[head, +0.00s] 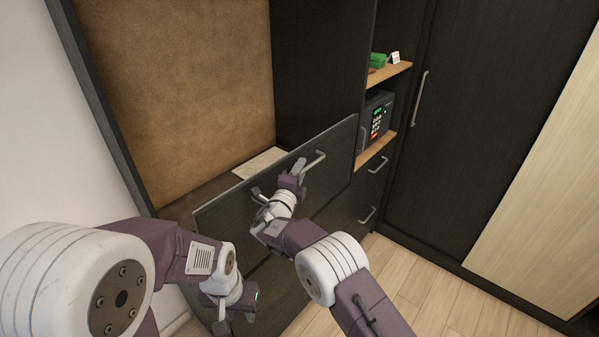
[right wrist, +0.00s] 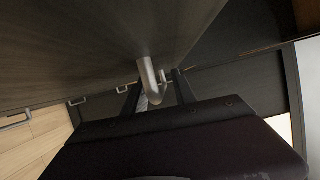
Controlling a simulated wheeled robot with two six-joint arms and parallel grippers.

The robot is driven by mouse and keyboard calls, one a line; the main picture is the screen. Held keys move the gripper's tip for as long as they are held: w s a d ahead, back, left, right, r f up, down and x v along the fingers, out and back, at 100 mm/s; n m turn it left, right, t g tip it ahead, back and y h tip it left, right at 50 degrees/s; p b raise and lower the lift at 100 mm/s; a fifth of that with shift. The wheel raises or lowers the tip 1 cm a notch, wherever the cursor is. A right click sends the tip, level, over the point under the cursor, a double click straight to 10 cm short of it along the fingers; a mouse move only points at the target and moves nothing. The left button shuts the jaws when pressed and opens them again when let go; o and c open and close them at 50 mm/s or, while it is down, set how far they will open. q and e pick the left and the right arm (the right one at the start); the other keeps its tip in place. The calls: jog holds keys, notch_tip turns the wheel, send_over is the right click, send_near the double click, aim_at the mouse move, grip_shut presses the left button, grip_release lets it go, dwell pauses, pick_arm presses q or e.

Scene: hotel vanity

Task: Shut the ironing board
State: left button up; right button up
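No ironing board can be made out for certain. A dark drawer-like front (head: 240,215) stands pulled out from the cabinet, with a metal bar handle (head: 312,161) near its top edge. A pale flat patterned piece (head: 258,162) lies behind it, partly hidden. My right gripper (head: 279,180) is at the front's outer face, left of the handle, its two fingers spread apart. In the right wrist view a metal handle (right wrist: 148,75) shows between the spread fingers; contact cannot be told. My left gripper (head: 222,318) hangs low in front of the panel, its fingers unclear.
A safe (head: 376,120) sits on a shelf to the right, with a green item (head: 377,60) above. Closed drawers with handles (head: 367,215) are below. A tall dark door (head: 470,130) stands at right. Clear wooden floor (head: 430,290) lies in front.

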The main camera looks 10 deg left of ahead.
jog(key=shift+s+a, duration=0.1)
jog(key=shift+s, duration=0.25)
jog(key=s+a+b, duration=0.1)
jog(key=s+b, duration=0.1)
jog(key=s, duration=0.6)
jog(key=shift+a, duration=0.35)
jog(key=shift+f, duration=0.1)
jog(key=shift+s, duration=0.1)
